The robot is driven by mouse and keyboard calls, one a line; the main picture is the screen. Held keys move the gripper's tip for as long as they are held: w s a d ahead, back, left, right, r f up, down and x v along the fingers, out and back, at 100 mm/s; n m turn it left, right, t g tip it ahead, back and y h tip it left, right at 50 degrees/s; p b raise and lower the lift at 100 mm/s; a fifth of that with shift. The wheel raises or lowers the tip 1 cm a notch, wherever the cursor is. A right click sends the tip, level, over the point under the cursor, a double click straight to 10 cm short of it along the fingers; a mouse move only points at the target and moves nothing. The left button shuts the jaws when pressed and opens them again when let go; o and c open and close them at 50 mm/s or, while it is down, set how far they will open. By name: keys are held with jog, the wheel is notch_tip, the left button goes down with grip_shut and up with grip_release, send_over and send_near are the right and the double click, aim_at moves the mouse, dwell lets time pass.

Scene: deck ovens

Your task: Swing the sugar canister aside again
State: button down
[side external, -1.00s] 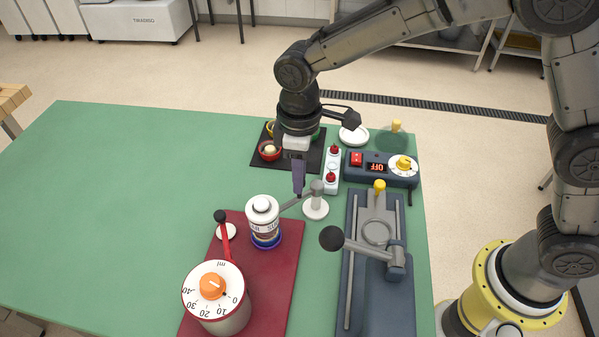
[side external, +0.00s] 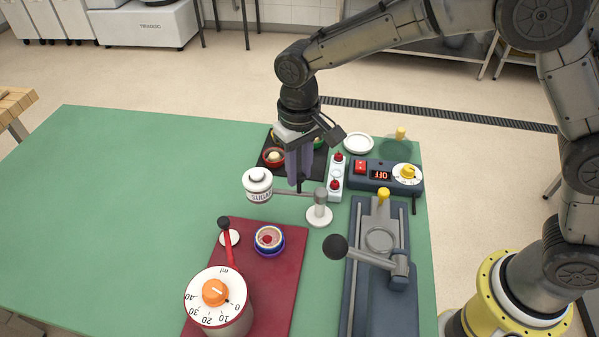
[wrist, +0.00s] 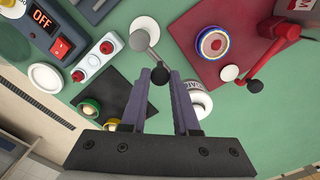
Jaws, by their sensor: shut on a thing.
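The white sugar canister (side external: 258,186), with a round knobbed lid and a "SUGAR" label, hangs on a thin grey swing arm from a short post (side external: 319,210) with a white base. It is clear of the blue-rimmed bowl (side external: 269,240), which stands uncovered on the red board with something red and pale inside. My gripper (side external: 299,183) is at the swing arm between canister and post. In the wrist view my gripper (wrist: 158,76) is shut on a dark round knob of that arm. The canister (wrist: 197,103) is partly hidden behind the right finger there.
The red board (side external: 283,290) bears an orange-knobbed dial pot (side external: 215,293) and a red lever. A dark press with a ball handle (side external: 335,246) and a control box reading OFF (side external: 380,175) stand right. A dark mat with small bowls lies behind. The left table is clear.

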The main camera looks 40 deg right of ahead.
jog(key=shift+w+d+r+m, duration=0.1)
jog(key=shift+w+d+m, duration=0.2)
jog(key=shift+m, duration=0.65)
jog(key=shift+w+d+m, duration=0.25)
jog(key=shift+d+m, duration=0.05)
jog(key=shift+m, duration=0.65)
jog(key=c, duration=0.7)
grip_release()
jog(key=shift+o, duration=0.2)
notch_tip(320, 180, up, 14)
